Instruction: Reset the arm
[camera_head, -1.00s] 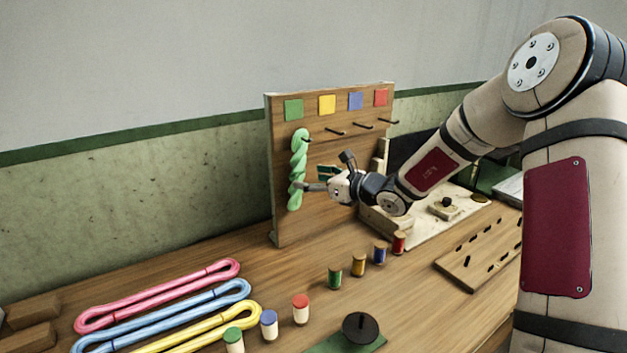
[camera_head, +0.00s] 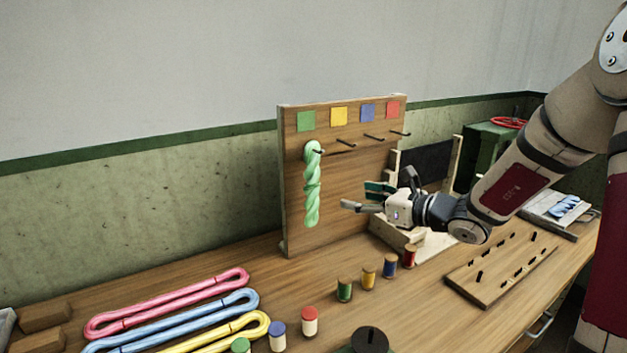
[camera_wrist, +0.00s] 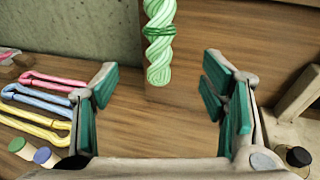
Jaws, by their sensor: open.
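My gripper (camera_head: 378,192) is open and empty in front of the wooden peg board (camera_head: 345,215), to the right of the green twisted skein (camera_head: 312,190). The skein hangs from the leftmost peg under the green square (camera_head: 306,121). In the wrist view my gripper (camera_wrist: 165,95) has its teal finger pads spread wide. The skein (camera_wrist: 159,45) shows beyond them at the top middle, apart from both fingers.
Pink (camera_head: 170,301), blue (camera_head: 180,318) and yellow (camera_head: 225,338) loops lie at the front left. Several thread spools (camera_head: 345,290) stand before the board. The three pegs to the right are bare.

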